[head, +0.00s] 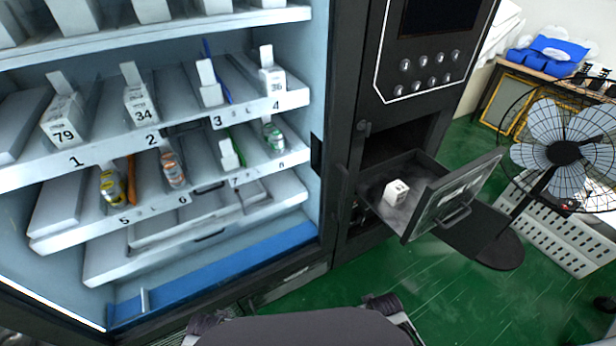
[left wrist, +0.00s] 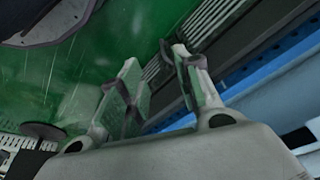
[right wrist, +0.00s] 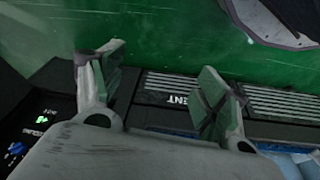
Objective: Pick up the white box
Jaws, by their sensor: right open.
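A small white box (head: 396,192) with dark print lies in the open black drawer (head: 428,222) of the vending machine, right of centre in the head view. The drawer is pulled out and its front panel is tilted outward. My left gripper (left wrist: 158,88) shows in the left wrist view with its fingers apart and nothing between them.
The vending machine's shelves (head: 180,125) hold several white boxes and small bottles in numbered slots on the left. A standing fan (head: 563,152) and a white perforated crate (head: 560,235) stand at the right. The green floor (head: 440,300) before the drawer is clear.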

